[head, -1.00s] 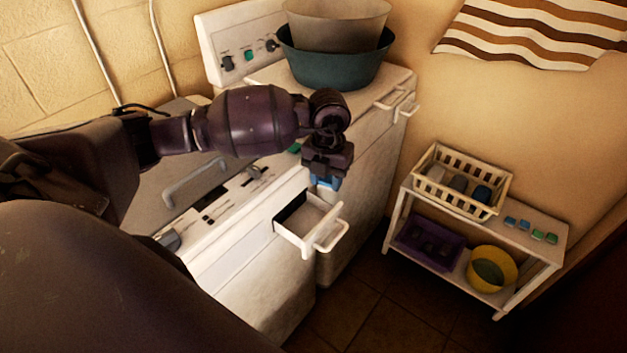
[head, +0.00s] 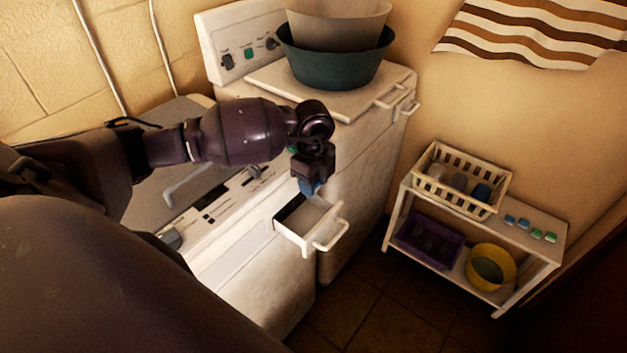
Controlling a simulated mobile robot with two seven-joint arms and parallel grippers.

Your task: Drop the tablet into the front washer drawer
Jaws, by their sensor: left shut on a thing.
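The front washer (head: 245,285) has its white drawer (head: 325,235) pulled open at the upper front, with the handle towards the right. My left gripper (head: 309,186) points down just above the back part of the open drawer. It is shut on a small blue tablet (head: 309,188), which shows only partly below the fingers. The drawer's inside looks empty where I can see it; its back left part is dark. My right gripper is not in view.
A second white machine (head: 360,170) stands behind, with a teal basin (head: 335,65) on top. A white shelf (head: 535,240) at right holds a cream basket (head: 460,185), several blue and green tablets (head: 525,224), a purple crate (head: 428,243) and a yellow bowl (head: 490,268).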

